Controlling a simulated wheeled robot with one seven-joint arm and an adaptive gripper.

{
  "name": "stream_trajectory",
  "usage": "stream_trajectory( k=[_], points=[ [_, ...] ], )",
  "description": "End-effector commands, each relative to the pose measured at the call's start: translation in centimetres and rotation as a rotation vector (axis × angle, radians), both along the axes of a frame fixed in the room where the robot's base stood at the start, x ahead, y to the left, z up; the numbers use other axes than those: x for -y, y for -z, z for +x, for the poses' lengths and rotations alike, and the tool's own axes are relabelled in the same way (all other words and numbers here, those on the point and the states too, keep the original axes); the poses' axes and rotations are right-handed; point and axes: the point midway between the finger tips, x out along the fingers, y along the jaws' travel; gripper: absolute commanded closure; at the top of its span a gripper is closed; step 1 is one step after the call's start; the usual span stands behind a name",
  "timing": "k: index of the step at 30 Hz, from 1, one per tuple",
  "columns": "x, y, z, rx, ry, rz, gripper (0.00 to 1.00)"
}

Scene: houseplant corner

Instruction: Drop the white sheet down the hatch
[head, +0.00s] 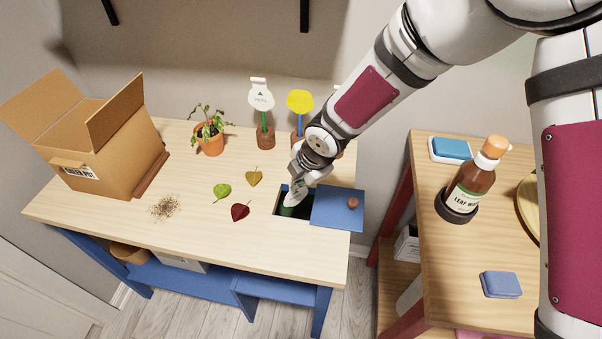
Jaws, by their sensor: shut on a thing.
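My gripper (300,181) points down over the hatch (280,213) at the right end of the plant table. It is shut on a small pale, crumpled-looking thing, which appears to be the white sheet (296,194). The sheet hangs at the dark opening; I cannot tell how far its lower end is inside. The hatch's blue lid (335,208), with a round wooden knob, lies to the right of the opening and leaves it uncovered. Something green shows in the opening below the sheet. The gripper hides part of the sheet.
Green, yellow and red leaves (240,211) and a soil patch (165,208) lie left of the hatch. A potted plant (210,142), signs on stands (264,120) and an open carton (100,145) stand behind. A side table (450,285) holds a brown bottle (472,185).

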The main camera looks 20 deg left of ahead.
Motion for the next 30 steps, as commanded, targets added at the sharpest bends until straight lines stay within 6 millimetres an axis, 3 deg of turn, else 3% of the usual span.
stream_trajectory(
  k=[15, 30],
  points=[
    [0.0, 3.8, 0.1, 0.000, -0.001, 0.000, 1.00],
    [0.0, 4.2, 0.0, 0.000, 0.000, 0.000, 1.00]
  ],
)
